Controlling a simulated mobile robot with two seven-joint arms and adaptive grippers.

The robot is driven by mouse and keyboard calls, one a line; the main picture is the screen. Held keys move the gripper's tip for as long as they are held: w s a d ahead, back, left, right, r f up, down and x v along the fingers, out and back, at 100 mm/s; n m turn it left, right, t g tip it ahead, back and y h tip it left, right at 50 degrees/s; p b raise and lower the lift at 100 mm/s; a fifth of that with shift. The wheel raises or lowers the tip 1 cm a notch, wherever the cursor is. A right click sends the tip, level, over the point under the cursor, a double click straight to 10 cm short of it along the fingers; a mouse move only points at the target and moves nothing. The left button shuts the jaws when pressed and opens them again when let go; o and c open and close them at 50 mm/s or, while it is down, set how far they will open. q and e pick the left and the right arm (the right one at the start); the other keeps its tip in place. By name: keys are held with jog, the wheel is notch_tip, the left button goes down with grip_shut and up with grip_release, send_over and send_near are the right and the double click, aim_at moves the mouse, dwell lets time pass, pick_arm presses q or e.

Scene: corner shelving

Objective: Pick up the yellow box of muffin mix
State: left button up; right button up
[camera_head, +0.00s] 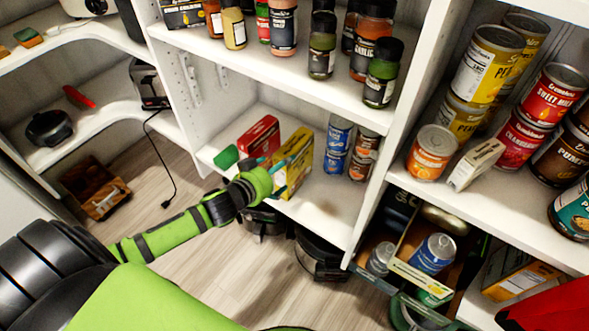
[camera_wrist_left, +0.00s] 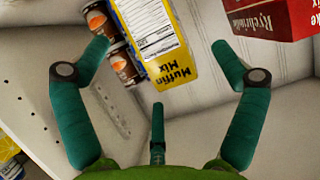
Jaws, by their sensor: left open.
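The yellow box of muffin mix (camera_head: 298,158) stands on the middle shelf in the head view. In the left wrist view the yellow box (camera_wrist_left: 168,75) appears upside down, with its "Muffin Mix" lettering and a white nutrition panel. My left gripper (camera_head: 270,173) reaches in from the left in front of the box, with its teal fingers close to it. In the wrist view my left gripper (camera_wrist_left: 161,45) is open, its fingers spread on either side of the box with gaps showing. No contact is visible. My right gripper is not in view.
A red box (camera_head: 259,138) stands left of the yellow box and shows at the right of the wrist view (camera_wrist_left: 272,15). Cans (camera_head: 337,145) and small jars (camera_head: 363,155) stand to its right. A white upright (camera_head: 392,125) bounds the shelf on the right.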

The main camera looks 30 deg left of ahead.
aim_at(294, 165)
pick_arm(q)
jog(key=b+x, duration=0.1)
jog(key=x, duration=0.6)
jog(key=shift+d+r, duration=0.2)
jog(key=shift+r, duration=0.05)
jog(key=shift+w, duration=0.1)
jog(key=c, duration=1.8)
